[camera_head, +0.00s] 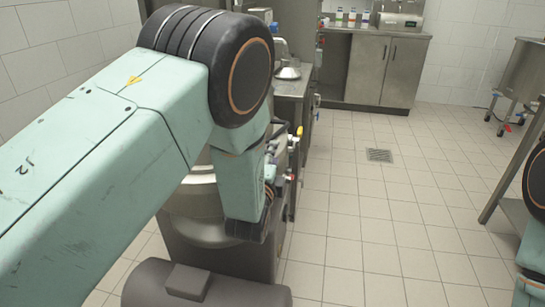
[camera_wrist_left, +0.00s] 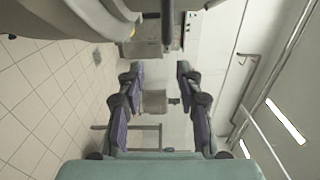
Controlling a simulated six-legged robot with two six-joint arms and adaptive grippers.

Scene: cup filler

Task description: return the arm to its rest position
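My left arm (camera_head: 120,140) is raised and bent, reaching in from the left and covering much of the head view's left half. Its green lower link points down in front of a steel machine (camera_head: 195,205). I cannot make out the left gripper in the head view. In the left wrist view, my left gripper (camera_wrist_left: 159,68) has its two dark fingers spread apart, with nothing between them.
A steel counter (camera_head: 290,88) runs behind my left arm. A steel cabinet (camera_head: 385,70) with bottles (camera_head: 345,17) on top stands at the back. A steel table or vat (camera_head: 525,70) is at the right. The tiled floor (camera_head: 375,210) in the middle is clear, with a drain (camera_head: 380,155).

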